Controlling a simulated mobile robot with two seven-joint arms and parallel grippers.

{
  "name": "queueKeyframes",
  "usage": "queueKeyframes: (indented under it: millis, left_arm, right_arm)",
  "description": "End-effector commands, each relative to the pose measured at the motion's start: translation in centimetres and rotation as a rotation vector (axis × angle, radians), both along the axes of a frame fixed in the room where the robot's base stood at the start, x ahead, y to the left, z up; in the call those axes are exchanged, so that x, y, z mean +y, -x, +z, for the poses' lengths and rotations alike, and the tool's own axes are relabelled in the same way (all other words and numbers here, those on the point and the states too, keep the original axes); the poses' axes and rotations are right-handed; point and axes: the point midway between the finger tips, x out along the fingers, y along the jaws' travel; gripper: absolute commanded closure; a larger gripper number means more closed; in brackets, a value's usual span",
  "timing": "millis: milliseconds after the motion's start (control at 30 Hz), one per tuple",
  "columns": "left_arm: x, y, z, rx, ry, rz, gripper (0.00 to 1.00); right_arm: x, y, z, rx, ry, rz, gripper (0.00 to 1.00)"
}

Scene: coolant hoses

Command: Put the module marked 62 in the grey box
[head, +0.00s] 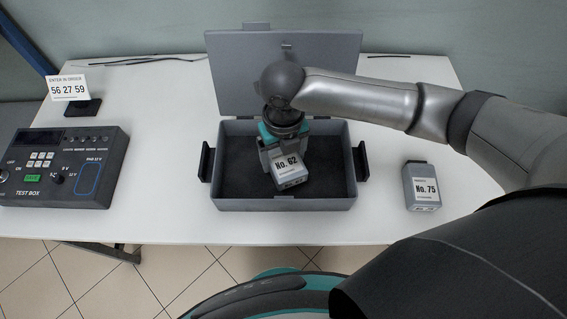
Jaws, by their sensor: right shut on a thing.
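The module marked No. 62 (290,172) is a small grey block with a white label, tilted in the picture. My right gripper (285,150) is shut on it, and its fingers are partly hidden behind the module and the wrist. The grey box (284,204) stands open on the table, its lid (235,75) raised at the back. The module is over the box's dark inside; I cannot tell whether it touches the floor of the box. My left gripper is not in view.
A module marked No. 75 (421,186) stands on the white table right of the box. A test box (62,165) and a sign reading 56 27 59 (69,89) are at the left. The box has black side handles (361,162). Table between test box and grey box is clear.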

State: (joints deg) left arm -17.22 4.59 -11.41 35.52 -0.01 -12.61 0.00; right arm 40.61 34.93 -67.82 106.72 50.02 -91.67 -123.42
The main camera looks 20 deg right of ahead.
Motion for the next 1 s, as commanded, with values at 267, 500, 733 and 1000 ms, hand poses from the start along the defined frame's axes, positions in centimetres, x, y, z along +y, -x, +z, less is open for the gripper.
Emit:
queueKeyframes:
  millis: [267, 500, 733, 1000]
  left_arm:
    - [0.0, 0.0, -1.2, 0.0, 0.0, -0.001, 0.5]
    - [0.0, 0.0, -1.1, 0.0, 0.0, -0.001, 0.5]
    - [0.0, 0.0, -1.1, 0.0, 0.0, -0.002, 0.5]
    - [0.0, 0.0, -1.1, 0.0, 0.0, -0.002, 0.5]
  right_arm:
    - [0.0, 0.0, -3.6, 0.0, 0.0, 0.0, 1.0]
    - [0.0, 0.0, -3.4, -0.001, -0.001, 0.0, 1.0]
    - [0.0, 0.0, -3.8, 0.001, 0.0, 0.0, 0.02]
    - [0.0, 0.0, -3.6, 0.001, 0.0, 0.0, 0.0]
